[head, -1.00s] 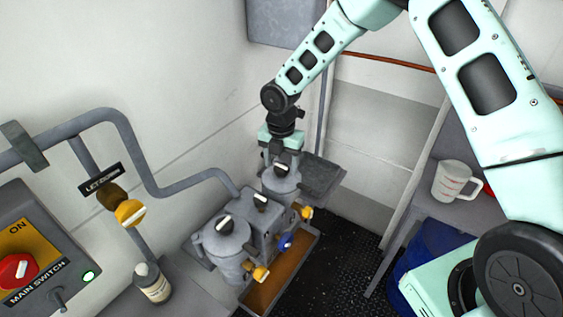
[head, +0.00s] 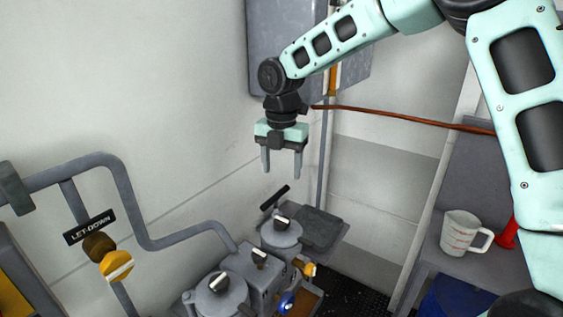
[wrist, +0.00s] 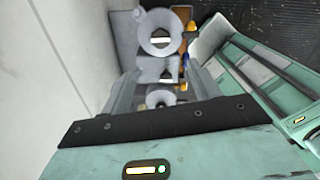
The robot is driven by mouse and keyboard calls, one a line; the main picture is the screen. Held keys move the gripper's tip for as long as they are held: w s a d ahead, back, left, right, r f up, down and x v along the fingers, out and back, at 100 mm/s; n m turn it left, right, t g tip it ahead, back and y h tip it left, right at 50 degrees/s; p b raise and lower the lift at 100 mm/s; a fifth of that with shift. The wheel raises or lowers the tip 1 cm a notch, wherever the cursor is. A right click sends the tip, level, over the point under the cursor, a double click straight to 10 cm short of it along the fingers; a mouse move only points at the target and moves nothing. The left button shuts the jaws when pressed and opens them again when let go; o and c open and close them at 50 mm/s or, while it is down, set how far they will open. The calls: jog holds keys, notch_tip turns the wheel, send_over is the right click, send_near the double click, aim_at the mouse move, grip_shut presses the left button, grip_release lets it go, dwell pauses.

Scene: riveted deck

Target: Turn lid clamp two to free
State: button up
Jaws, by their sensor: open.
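Two grey lidded canisters stand with a grey block between them. The far canister (head: 281,236) has a black knob (head: 281,223) with a white bar on its lid. The near canister (head: 215,300) has a similar knob (head: 220,282), and the block has a smaller one (head: 259,256). No readable mark shows which is clamp two. My gripper (head: 281,172) is open and empty, pointing down above the far canister, clear of its knob. In the wrist view a lid knob (wrist: 160,103) shows between the fingers, partly hidden by the gripper body.
A black bar-like plate (head: 275,198) stands behind the far canister. A grey pipe (head: 130,200) and the yellow LET-DOWN valve (head: 117,265) are at left. A wall cabinet (head: 285,50) is behind my wrist. A measuring jug (head: 461,232) stands on the right shelf.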

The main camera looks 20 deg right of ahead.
notch_tip(320, 180, up, 2)
jog(key=shift+r, duration=0.15)
dwell(0.5)
jog(key=s+a+f+m+b, duration=0.2)
jog(key=s+a+m, duration=0.2)
jog(key=s, duration=0.3)
jog(key=s+a+f+m+b, duration=0.1)
jog(key=s+a+f+m, duration=0.2)
jog(key=s, duration=0.5)
jog(key=s+f+m+b, duration=0.1)
jog(key=s+f+m, duration=0.1)
jog(key=s+m, duration=0.4)
jog(key=s+f+m+b, duration=0.2)
jog(key=s+m, duration=0.4)
jog(key=s, duration=0.6)
jog(key=shift+s+d+f+m+y, duration=0.3)
jog(key=shift+f+m, duration=0.1)
jog(key=shift+f, duration=0.1)
